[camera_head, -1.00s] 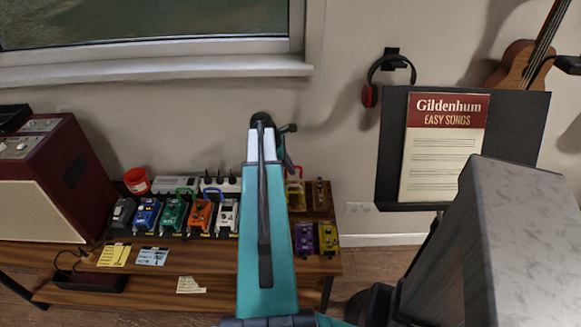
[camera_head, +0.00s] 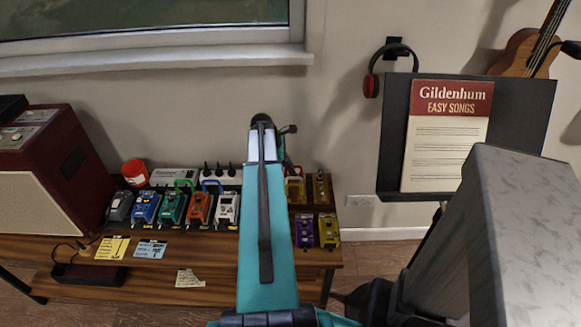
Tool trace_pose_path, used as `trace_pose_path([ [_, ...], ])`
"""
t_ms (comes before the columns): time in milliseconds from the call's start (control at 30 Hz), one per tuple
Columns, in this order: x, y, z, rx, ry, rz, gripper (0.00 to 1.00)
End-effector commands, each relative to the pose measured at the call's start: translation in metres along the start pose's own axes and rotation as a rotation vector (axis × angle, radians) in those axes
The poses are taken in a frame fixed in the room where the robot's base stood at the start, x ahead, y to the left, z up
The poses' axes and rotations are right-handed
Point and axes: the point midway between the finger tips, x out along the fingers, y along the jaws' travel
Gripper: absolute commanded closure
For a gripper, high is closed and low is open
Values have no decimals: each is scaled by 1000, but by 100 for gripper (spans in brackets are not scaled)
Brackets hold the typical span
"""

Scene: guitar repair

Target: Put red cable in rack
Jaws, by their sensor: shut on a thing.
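My teal arm rises through the middle of the view, and its far end bends down behind itself. My gripper's fingertips are hidden behind the arm, so its jaws and anything in them do not show. A small reddish piece (camera_head: 298,171) shows just right of the arm, at the top of a yellow pedal. I cannot tell whether it is the red cable. A green cable loop (camera_head: 184,184) and a pale cable loop (camera_head: 212,184) stand behind the row of pedals.
Several coloured pedals, including a blue one (camera_head: 145,208), line the wooden bench (camera_head: 215,245). A music stand (camera_head: 530,130) with a songbook (camera_head: 445,135) is right. Headphones (camera_head: 371,85) hang on the wall.

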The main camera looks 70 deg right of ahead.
Motion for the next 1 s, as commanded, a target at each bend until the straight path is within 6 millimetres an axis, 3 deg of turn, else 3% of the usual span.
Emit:
trace_pose_path([
  [1000, -1, -7, 2, 0, 0, 0, 100],
])
